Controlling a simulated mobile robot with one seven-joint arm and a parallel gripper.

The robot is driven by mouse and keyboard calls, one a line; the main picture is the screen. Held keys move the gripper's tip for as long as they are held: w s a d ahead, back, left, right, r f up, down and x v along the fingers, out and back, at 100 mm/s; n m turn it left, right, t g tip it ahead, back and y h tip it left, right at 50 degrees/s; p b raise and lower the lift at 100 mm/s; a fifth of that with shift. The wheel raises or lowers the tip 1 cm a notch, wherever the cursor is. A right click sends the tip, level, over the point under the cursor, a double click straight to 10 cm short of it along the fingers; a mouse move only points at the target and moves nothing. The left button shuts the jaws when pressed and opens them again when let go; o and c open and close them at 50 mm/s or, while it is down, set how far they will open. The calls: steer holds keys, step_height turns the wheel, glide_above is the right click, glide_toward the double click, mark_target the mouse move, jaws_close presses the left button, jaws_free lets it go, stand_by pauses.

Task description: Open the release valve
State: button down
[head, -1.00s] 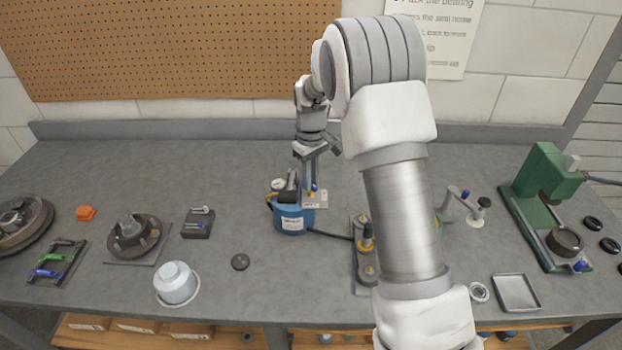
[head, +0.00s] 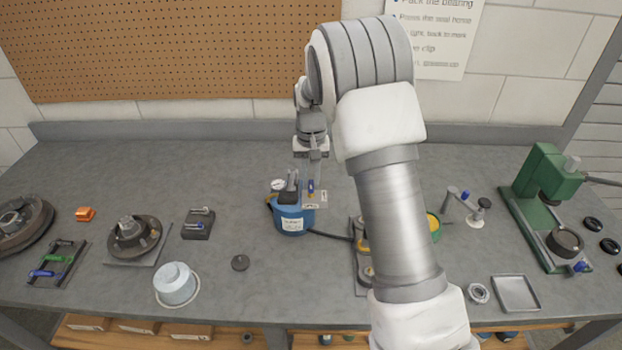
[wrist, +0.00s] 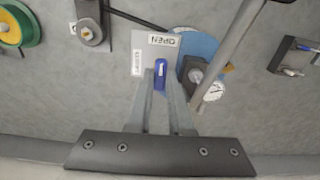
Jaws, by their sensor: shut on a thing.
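The release valve has a small blue lever (wrist: 160,75) in front of a pale plate (wrist: 141,50) marked OPEN, with a second label at its other side. The valve sits on top of a blue canister (head: 294,222) with a round gauge (wrist: 215,91), near the middle of the bench. My gripper (wrist: 160,80) reaches down to the valve from behind, its fingers shut on the blue lever. The lever also shows in the head view (head: 311,187). The exact contact at the fingertips is too small to tell.
A dark upright part and a grey bar (wrist: 232,50) stand beside the valve plate. A black hose (head: 330,236) runs right from the canister. A green press (head: 545,180) is at the far right. The bench between the white cup (head: 175,284) and canister is mostly clear.

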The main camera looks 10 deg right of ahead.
mark_target(311, 184)
stand_by(0.3)
steer(key=c, duration=0.8)
jaws_free()
step_height(311, 184, up, 18)
steer(key=shift+f, duration=0.25)
